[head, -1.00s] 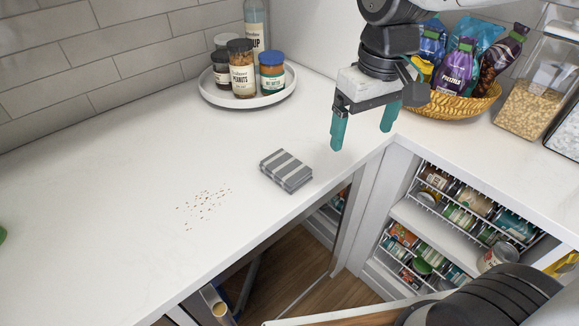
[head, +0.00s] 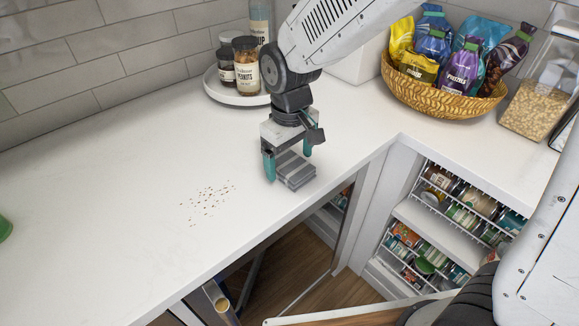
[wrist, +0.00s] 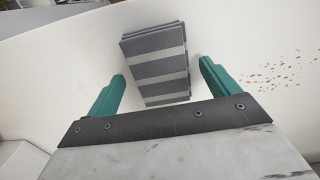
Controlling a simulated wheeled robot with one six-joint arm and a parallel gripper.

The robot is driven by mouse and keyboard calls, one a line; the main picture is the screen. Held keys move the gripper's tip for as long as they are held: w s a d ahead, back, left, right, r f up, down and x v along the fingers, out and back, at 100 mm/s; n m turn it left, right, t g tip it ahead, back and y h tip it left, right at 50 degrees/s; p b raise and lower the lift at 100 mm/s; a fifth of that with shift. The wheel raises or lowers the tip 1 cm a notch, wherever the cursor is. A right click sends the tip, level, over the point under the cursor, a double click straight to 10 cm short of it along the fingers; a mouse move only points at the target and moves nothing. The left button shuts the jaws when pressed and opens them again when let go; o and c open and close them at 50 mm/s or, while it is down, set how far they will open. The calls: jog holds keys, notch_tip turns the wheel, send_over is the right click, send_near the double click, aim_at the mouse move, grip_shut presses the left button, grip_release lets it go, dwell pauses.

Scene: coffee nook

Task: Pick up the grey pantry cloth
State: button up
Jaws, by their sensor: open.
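The grey pantry cloth (head: 296,171) is a folded, striped stack lying flat on the white counter near its front edge. My gripper (head: 287,164) is open and low over the counter, with its teal fingers on either side of the cloth. In the wrist view my gripper (wrist: 162,88) has one finger left and one right of the cloth (wrist: 157,62), with a gap on both sides. In the head view the gripper hides part of the cloth. Whether the fingertips touch the counter I cannot tell.
Brown crumbs (head: 208,201) lie left of the cloth. A round white tray (head: 226,95) with jars and a bottle stands behind, partly hidden by my arm. A wicker basket of snack bags (head: 440,98) and a clear canister (head: 541,85) stand at the right.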

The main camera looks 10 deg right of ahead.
jog(key=shift+f, duration=0.7)
jog(key=c, duration=1.1)
jog(key=shift+o, duration=0.2)
jog(key=shift+r, duration=0.15)
jog(key=shift+r, duration=0.6)
notch_tip(320, 180, up, 2)
jog(key=shift+r, duration=0.2)
jog(key=s+d, duration=0.2)
jog(key=s, duration=0.5)
jog(key=s+d+r, duration=0.1)
jog(key=s+d, duration=0.2)
jog(key=s, duration=0.5)
jog(key=shift+d, duration=0.35)
jog(key=shift+o, duration=0.4)
jog(key=shift+r, duration=0.1)
